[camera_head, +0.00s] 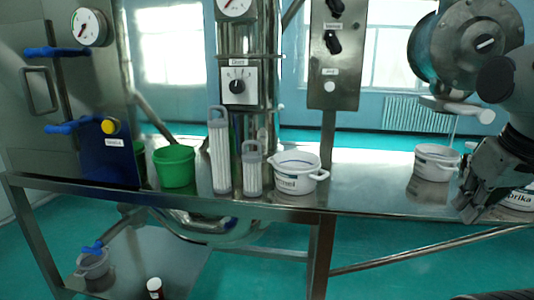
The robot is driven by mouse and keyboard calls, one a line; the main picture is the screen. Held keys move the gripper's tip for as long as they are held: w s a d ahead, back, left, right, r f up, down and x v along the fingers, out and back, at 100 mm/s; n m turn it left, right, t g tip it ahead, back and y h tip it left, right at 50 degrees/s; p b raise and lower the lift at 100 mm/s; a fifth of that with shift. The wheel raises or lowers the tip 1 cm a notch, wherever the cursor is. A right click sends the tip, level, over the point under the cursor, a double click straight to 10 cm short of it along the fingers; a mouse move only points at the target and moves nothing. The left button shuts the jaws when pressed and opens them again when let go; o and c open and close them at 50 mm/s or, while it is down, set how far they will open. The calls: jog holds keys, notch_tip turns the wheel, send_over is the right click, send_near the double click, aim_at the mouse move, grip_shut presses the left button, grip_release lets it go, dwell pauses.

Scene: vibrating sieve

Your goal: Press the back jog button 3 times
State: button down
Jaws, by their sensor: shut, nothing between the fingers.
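A grey control panel (334,50) stands on a post behind the table, with black knobs and a small round white button (329,87) low on it. The label above the white button is too small to read surely. A round yellow button (109,126) is on the blue box at the left. I cannot tell from the labels which is the back jog button. My gripper (466,206) is shut and empty at the right, in front of the table's edge. It is well apart from both buttons and partly hides a white tub.
The steel table (360,188) holds a green bucket (174,165), two clear ribbed containers (219,155) (252,172), and white tubs (297,172) (436,162). A dial box (238,82) is on the central column. A round steel machine part (470,45) hangs upper right. Table between tubs is clear.

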aim_at(329, 87)
dwell(0.9)
jog(key=w+a+r+n+t, duration=0.1)
jog(key=w+a+r+n, duration=0.2)
jog(key=w+a, duration=0.5)
jog(key=w+a+r+n, duration=0.25)
jog(key=w+a, duration=0.25)
jog(key=w, duration=0.7)
jog(key=w+a+r+t+y, duration=0.1)
jog(key=w+a+r+t, duration=0.3)
jog(key=w+r, duration=0.5)
jog(key=shift+a+r, duration=0.55)
jog(key=shift+a, duration=0.15)
jog(key=w+d, duration=0.1)
jog(key=w, duration=0.7)
jog(key=shift+w+d, duration=0.3)
jog(key=shift+w, duration=0.05)
